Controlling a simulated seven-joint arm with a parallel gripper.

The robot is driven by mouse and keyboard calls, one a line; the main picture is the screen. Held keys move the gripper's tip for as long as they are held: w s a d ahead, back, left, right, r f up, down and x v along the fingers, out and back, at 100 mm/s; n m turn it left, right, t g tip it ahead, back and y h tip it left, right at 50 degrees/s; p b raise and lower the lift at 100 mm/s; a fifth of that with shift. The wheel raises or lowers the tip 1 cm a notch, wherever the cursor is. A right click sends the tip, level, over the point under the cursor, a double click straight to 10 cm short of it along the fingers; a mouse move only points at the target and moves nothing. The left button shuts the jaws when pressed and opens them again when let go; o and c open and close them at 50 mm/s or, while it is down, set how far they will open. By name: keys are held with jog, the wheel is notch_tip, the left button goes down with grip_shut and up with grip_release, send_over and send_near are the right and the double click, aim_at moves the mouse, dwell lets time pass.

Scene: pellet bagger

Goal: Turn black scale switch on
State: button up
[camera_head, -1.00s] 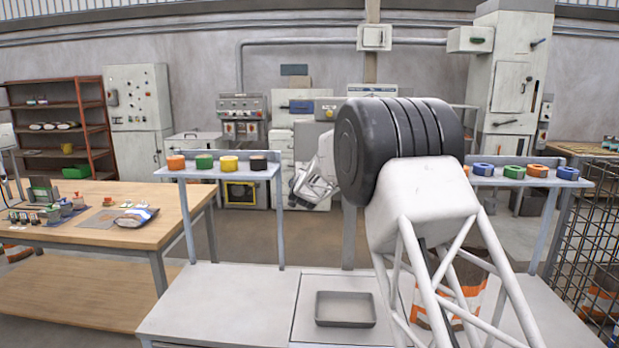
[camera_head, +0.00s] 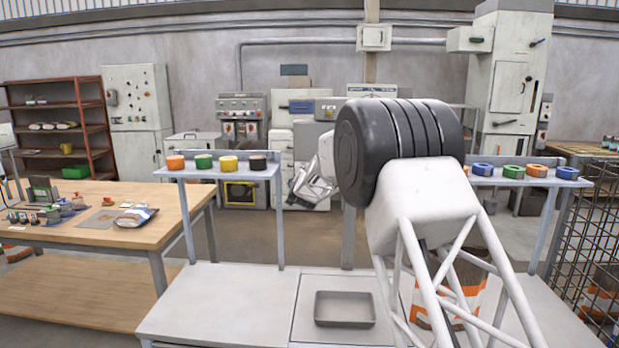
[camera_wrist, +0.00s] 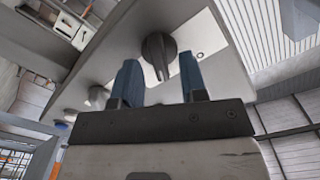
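A black rotary knob (camera_wrist: 158,54) sits on a pale panel (camera_wrist: 118,48) in the wrist view, its narrow grip pointing toward my gripper. My gripper (camera_wrist: 160,72) is open, with one blue finger on each side of the knob's lower end. Gaps show between the fingers and the knob; whether the tips reach past it in depth I cannot tell. In the head view my gripper (camera_head: 312,187) is a pale shape partly hidden behind my black arm joint. I cannot make out the black knob in the head view.
In the head view, a shelf with coloured round pieces (camera_head: 228,163) stands left of my gripper, and another shelf (camera_head: 500,182) stands right. A grey tray (camera_head: 345,309) lies on the bench below.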

jog(key=shift+s, duration=0.15)
jog(key=s, duration=0.7)
jog(key=shift+s, duration=0.3)
dwell(0.4)
jog(key=s+d+r+n+g+y, duration=0.15)
jog(key=s+d, duration=0.35)
jog(key=s, duration=0.5)
jog(key=s+d+r+n+g, duration=0.1)
jog(key=s+d+r+g, duration=0.3)
jog(key=s, duration=0.6)
jog(key=s+d+r+n+g+y, duration=0.1)
jog(key=s+d+n+g, duration=0.1)
jog(key=s+d, duration=0.7)
jog(key=s+d+f+g+h, duration=0.1)
jog(key=s+d+f+g, duration=0.1)
jog(key=s, duration=1.2)
jog(key=s+d+f+n+g, duration=0.1)
jog(key=s+d+f+g, duration=0.2)
jog(key=s, duration=1.2)
jog(key=s+d+f+g+h, duration=0.1)
jog(key=s+d+f+g, duration=0.2)
jog(key=s, duration=1.2)
notch_tip(320, 180, down, 3)
jog(key=shift+s+d+r+h, duration=0.2)
jog(key=shift+d+h, duration=0.15)
jog(key=shift+d, duration=0.45)
